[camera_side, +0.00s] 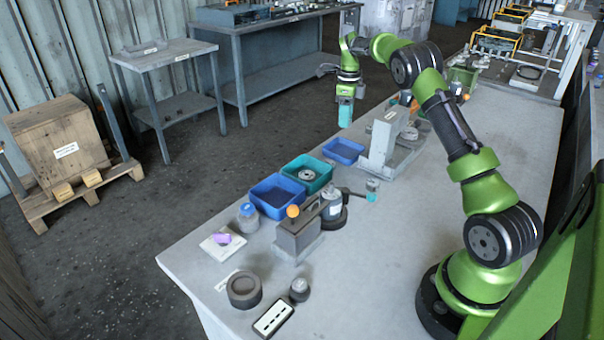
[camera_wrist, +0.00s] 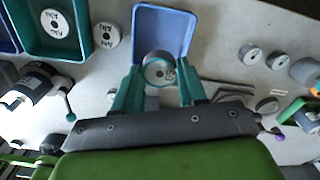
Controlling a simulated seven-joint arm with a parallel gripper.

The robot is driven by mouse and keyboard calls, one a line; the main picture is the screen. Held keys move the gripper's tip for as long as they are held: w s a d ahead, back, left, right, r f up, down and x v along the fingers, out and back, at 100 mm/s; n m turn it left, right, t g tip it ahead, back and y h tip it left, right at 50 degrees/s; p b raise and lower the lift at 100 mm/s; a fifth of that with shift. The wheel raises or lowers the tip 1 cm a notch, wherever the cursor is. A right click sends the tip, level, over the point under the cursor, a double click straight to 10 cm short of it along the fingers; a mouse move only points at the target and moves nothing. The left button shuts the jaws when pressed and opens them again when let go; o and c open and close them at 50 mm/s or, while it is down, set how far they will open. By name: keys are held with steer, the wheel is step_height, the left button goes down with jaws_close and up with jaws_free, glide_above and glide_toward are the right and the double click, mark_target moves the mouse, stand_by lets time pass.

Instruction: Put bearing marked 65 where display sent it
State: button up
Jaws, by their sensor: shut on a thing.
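My gripper (camera_side: 345,118) is raised beyond the far side of the bench in the side view, with its teal fingers pointing down. In the wrist view the fingers (camera_wrist: 160,80) are shut on a round, ring-like bearing (camera_wrist: 158,68). A small dark mark shows on its face, but I cannot read it. Past the held bearing, a small blue bin (camera_wrist: 166,22) looks empty; the side view shows it (camera_side: 343,151) on the bench. A teal bin (camera_wrist: 84,20) holds a marked bearing (camera_wrist: 55,23). Another marked bearing (camera_wrist: 107,35) is beside that bin. No display text is readable.
A larger blue bin (camera_side: 277,195) stands beside the teal bin (camera_side: 307,172). A grey fixture (camera_side: 383,145) stands on the bench to the right. Several round parts (camera_wrist: 277,60) and hex keys (camera_wrist: 233,88) lie right of the small bin.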

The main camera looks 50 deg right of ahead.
mark_target(344, 153)
step_height(344, 153, down, 10)
steer(key=shift+d+r, duration=0.1)
stand_by(0.4)
steer(key=o, duration=1.2)
steer(key=shift+c, duration=0.2)
